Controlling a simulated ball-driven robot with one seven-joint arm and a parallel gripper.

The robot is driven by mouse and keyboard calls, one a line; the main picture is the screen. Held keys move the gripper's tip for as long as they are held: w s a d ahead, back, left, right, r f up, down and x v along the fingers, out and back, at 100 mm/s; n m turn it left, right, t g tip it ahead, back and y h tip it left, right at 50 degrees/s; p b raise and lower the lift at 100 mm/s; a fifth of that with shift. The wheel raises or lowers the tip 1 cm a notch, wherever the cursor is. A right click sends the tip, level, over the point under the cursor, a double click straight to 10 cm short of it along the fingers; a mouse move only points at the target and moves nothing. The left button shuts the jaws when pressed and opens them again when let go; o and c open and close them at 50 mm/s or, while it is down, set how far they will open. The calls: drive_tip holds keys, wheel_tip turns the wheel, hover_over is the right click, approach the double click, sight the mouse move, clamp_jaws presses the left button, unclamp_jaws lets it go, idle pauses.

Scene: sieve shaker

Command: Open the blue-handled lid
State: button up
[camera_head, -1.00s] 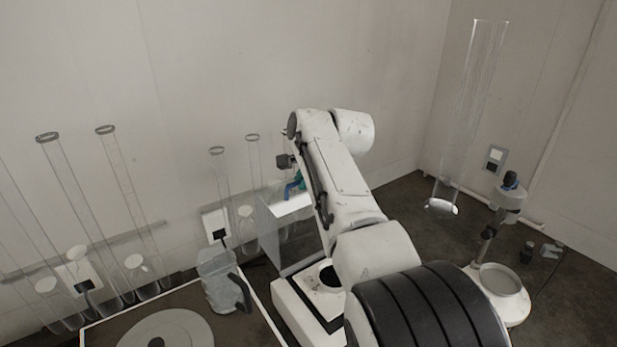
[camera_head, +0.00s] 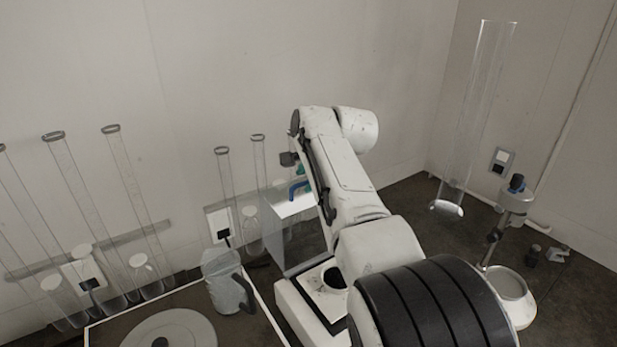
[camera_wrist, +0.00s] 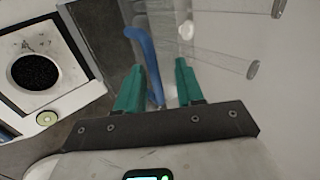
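The blue handle (camera_head: 297,188) stands on the white top (camera_head: 290,207) of a clear-walled box, just left of my forearm. In the head view my arm mostly hides the gripper; a bit of green finger shows above the handle. The lid's far edge is hidden by my arm.
A white machine with a dark round opening (camera_head: 334,278) stands in front of the box. Tall clear tubes (camera_head: 137,205) line the wall. A stand with a dish (camera_head: 507,284) is at the right.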

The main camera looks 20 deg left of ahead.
drive_tip(key=shift+s, duration=0.1)
drive_tip(key=shift+s+d+r, duration=0.25)
drive_tip(key=shift+s+r, duration=0.05)
drive_tip(key=shift+r, duration=0.25)
drive_tip(key=shift+s+d+r+p, duration=0.25)
drive_tip(key=shift+d+r+p, duration=0.1)
drive_tip(key=shift+d+r, duration=0.2)
drive_tip(key=b+v, duration=0.2)
drive_tip(key=v, duration=0.5)
drive_tip(key=shift+d+r, duration=0.15)
drive_tip(key=shift+r, duration=0.2)
drive_tip(key=shift+s, duration=0.15)
